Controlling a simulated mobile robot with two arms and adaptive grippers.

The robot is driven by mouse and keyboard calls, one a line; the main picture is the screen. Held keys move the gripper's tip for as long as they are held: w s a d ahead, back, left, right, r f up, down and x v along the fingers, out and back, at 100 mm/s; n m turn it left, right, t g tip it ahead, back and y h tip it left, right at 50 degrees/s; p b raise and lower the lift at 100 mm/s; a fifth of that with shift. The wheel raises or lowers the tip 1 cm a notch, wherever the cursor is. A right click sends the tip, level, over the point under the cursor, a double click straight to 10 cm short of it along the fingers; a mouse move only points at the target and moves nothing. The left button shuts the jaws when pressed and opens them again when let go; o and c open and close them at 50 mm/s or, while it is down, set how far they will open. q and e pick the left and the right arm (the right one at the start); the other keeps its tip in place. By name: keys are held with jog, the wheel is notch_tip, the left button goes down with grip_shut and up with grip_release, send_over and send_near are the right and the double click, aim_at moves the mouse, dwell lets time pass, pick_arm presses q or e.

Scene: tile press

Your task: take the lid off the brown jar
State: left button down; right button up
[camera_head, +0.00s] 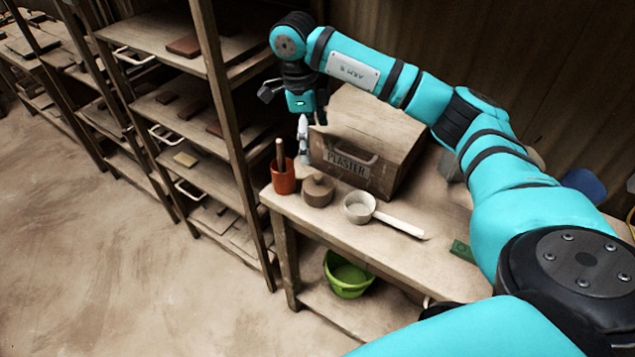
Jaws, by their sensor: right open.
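The brown jar (317,196) stands near the left front corner of the wooden table. Its lid (318,182) is on top, with a small knob in the middle. My right gripper (304,158) is above and a little behind the jar, pointing down, open and apart from the lid. Part of its far side is hidden. My left gripper is not in view.
A red cup (283,180) with a stick in it stands just left of the jar. A wooden PLASTER box (365,148) is close behind. A long-handled scoop (359,207) lies to the right. A green bucket (347,276) is below. Wooden shelves (185,130) are at left.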

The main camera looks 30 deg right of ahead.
aim_at(317, 176)
jog(key=f, duration=0.2)
jog(key=f+p, duration=0.1)
jog(key=f, duration=0.4)
jog(key=shift+s+d+p, duration=0.3)
jog(key=shift+s, duration=0.05)
jog(key=f+p, duration=0.1)
jog(key=f, duration=0.1)
jog(key=f+p, duration=0.1)
jog(key=f, duration=0.1)
jog(key=shift+s+f, duration=0.2)
jog(key=shift+f, duration=0.55)
jog(key=c, duration=1.3)
jog(key=shift+r, duration=0.1)
